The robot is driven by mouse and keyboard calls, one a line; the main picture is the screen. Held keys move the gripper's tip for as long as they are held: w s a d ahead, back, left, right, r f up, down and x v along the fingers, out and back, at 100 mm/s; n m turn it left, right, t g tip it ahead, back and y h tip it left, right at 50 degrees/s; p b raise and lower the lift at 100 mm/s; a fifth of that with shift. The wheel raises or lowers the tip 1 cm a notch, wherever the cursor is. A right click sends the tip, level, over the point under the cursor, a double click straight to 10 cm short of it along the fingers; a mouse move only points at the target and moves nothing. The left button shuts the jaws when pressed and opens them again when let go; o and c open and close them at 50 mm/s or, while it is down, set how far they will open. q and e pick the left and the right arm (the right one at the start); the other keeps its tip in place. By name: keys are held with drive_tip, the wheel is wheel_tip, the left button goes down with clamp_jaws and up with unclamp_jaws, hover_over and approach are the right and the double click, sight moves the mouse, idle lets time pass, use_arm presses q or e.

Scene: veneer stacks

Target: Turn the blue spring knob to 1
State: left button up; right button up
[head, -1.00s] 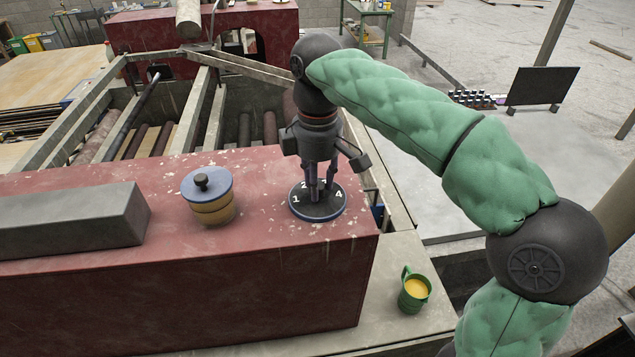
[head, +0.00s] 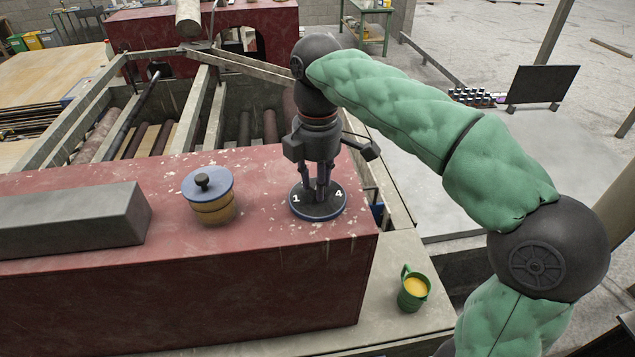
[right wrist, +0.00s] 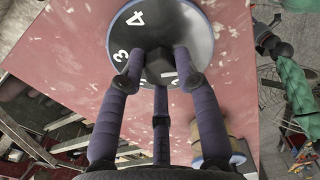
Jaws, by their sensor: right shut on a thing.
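The blue spring knob's round base (head: 318,213) is a black disc with a blue rim on the red cabinet top. White numbers 1 and 4 show on its left and right in the head view. My right gripper (head: 317,188) reaches down from above, shut on the knob at the disc's middle. In the right wrist view the dark knob (right wrist: 158,56) stands between the fingertips (right wrist: 158,74), and 4 and 3 show on the disc (right wrist: 196,30). The fingers hide much of the knob, and I cannot tell where it points. My left gripper is not in view.
On the red cabinet (head: 280,275), a yellow pot with a blue lid (head: 210,204) stands left of the knob. A long grey block (head: 75,222) lies farther left. A green mug (head: 413,288) with yellow contents stands on the lower ledge at right. Rollers and beams lie behind.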

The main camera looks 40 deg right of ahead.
drive_tip(key=shift+n, duration=1.1)
drive_tip(key=shift+f+n, duration=0.1)
drive_tip(key=shift+n, duration=0.8)
drive_tip(key=o, duration=0.8)
drive_tip(key=shift+r, duration=3.1)
